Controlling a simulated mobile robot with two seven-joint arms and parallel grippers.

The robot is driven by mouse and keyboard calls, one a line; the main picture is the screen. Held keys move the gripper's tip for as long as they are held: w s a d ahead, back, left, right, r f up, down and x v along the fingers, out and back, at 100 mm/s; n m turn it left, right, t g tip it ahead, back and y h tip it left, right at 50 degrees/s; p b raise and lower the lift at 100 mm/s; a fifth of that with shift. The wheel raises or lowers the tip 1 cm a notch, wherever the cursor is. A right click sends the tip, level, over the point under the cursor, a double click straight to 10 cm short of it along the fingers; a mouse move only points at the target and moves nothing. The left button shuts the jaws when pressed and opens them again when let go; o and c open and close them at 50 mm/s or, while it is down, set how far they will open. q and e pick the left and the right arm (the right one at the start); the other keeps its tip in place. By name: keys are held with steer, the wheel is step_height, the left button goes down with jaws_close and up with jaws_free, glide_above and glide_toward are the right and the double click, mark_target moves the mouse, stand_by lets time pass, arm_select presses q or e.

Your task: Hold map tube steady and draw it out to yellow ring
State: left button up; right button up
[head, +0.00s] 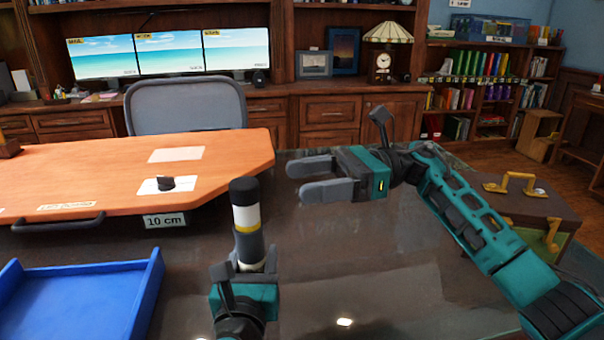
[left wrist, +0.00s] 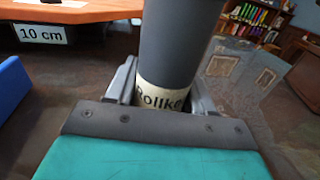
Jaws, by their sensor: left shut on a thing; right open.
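The map tube (head: 248,242) stands roughly upright in the head view, with a black cap, a white band and a thin yellow ring (head: 248,227) below the band. My left gripper (head: 252,262) is shut around the tube's lower part. In the left wrist view the grey tube (left wrist: 178,40) rises between the fingers, and a cream label on it reads "Rollke", cut off at the edge. The tube's lower end is hidden by the gripper. My right gripper (head: 299,181) is open and empty, to the right of the tube's top, its fingers pointing left.
A blue tray (head: 80,300) lies at the lower left. An orange-brown desk top (head: 100,170) with a "10 cm" sign (head: 165,221) is at the left, and a grey chair (head: 185,105) stands behind it. A brown case (head: 530,203) with yellow handles is at the right.

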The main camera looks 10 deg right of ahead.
arm_select(q)
steer(key=o, duration=1.2)
